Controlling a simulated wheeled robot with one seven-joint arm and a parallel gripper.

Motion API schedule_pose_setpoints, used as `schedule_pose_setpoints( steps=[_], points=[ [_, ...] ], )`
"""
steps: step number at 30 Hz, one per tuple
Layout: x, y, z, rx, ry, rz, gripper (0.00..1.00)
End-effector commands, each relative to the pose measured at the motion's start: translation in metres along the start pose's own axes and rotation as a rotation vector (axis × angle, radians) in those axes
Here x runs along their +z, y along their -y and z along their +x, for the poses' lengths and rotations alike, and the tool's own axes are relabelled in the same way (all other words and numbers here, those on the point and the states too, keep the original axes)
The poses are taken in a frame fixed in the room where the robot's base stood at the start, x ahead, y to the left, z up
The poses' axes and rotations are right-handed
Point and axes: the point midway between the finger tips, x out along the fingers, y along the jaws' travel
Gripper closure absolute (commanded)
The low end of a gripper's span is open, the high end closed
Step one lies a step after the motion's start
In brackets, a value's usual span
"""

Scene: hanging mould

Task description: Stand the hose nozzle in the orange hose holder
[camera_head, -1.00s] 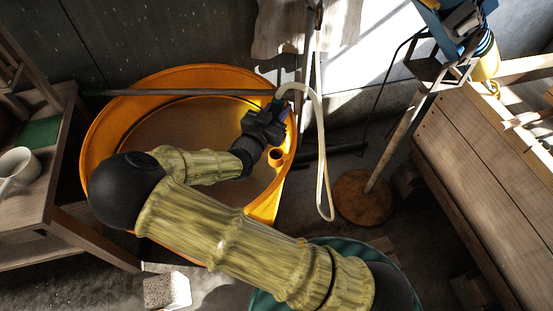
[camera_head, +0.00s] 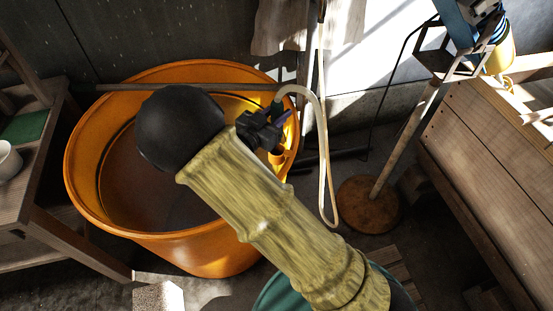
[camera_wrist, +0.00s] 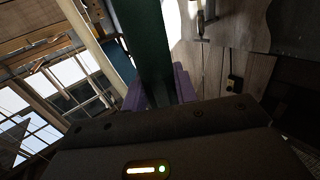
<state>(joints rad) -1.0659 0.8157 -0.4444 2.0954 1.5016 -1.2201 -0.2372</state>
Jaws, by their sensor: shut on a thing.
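My gripper (camera_head: 282,118) is at the right rim of the orange tub, shut on the dark green hose nozzle (camera_wrist: 150,45). In the wrist view the nozzle runs between the purple finger pads. In the head view a small part of the nozzle (camera_head: 276,106) shows, with the cream hose (camera_head: 321,120) arching from it and hanging down to the right. The orange hose holder (camera_head: 279,158) is at the tub's right rim, just below my gripper in the picture. My gripper and arm partly cover it, and its hole is hard to make out. The nozzle's lower end is hidden.
The large orange tub (camera_head: 88,205) stands on the floor, with a bar (camera_head: 150,87) across its back. A wooden bench (camera_head: 480,170) is at right, beside a stand with a round base (camera_head: 368,203). A wooden shelf (camera_head: 25,195) with a white cup (camera_head: 8,160) is at left.

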Motion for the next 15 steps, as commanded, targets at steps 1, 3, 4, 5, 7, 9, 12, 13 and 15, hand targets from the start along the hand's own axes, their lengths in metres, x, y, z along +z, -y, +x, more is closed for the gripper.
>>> schedule_pose_setpoints(
  steps=[1, 3, 4, 5, 7, 9, 12, 13, 15],
  points=[
    [0.0, 0.0, 0.0, 0.0, -0.001, 0.0, 0.97],
    [0.003, 0.0, 0.0, -0.001, -0.001, -0.002, 0.97],
    [0.006, 0.0, 0.0, -0.001, -0.001, -0.002, 0.97],
    [0.01, 0.0, 0.0, -0.001, -0.001, -0.003, 0.97],
    [0.021, 0.0, 0.0, -0.001, -0.001, -0.005, 0.97],
    [0.035, 0.0, 0.0, -0.002, -0.001, -0.005, 0.97],
    [0.052, 0.0, 0.0, -0.001, -0.002, -0.003, 0.97],
    [0.056, 0.0, 0.0, -0.001, -0.002, -0.003, 0.97],
    [0.061, 0.0, 0.0, -0.001, -0.001, -0.001, 0.97]
  ],
)
